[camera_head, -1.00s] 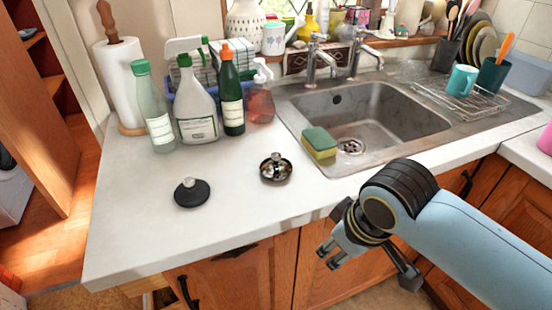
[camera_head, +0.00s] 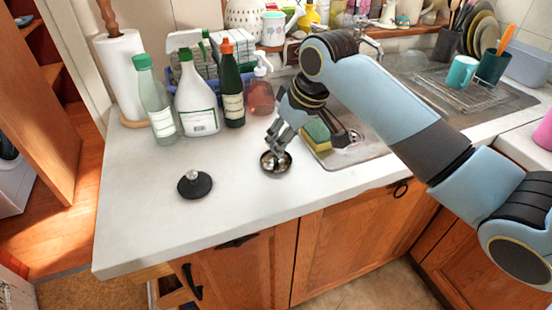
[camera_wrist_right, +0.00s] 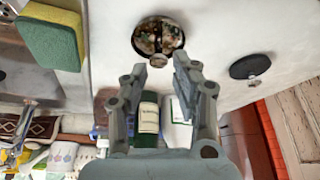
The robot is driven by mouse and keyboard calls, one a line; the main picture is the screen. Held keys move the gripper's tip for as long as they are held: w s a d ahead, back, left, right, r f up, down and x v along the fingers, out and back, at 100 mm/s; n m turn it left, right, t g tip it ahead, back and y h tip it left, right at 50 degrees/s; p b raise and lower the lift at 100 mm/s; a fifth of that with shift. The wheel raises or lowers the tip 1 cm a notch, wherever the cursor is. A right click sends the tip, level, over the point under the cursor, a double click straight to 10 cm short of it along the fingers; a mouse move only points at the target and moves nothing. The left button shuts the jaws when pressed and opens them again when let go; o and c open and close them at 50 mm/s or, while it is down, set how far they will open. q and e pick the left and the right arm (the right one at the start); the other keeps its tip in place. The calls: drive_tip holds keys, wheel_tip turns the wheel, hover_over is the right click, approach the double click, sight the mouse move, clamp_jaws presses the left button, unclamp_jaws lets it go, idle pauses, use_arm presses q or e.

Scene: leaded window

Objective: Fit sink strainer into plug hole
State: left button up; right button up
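The sink strainer (camera_head: 270,164) is a round, shiny metal cup with a knob, on the white counter left of the sink. My right gripper (camera_head: 277,142) is just above it, fingers pointing down. In the right wrist view the strainer (camera_wrist_right: 150,34) lies just beyond the fingertips (camera_wrist_right: 163,66). Its small knob shows between them, with a gap on either side, so the gripper is open; I cannot tell if it touches. The plug hole (camera_head: 355,136) in the sink floor shows only in part beside my right arm. My left gripper is not in view.
A black plug (camera_head: 187,187) with a metal knob lies left of the strainer. A green and yellow sponge (camera_head: 317,134) sits at the sink's left edge. Bottles, including a white spray bottle (camera_head: 199,105), stand behind. The front left counter is clear.

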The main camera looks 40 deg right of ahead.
drive_tip(key=x, duration=0.5)
drive_tip(key=shift+w+f, duration=0.25)
drive_tip(key=shift+f, duration=0.1)
clamp_jaws()
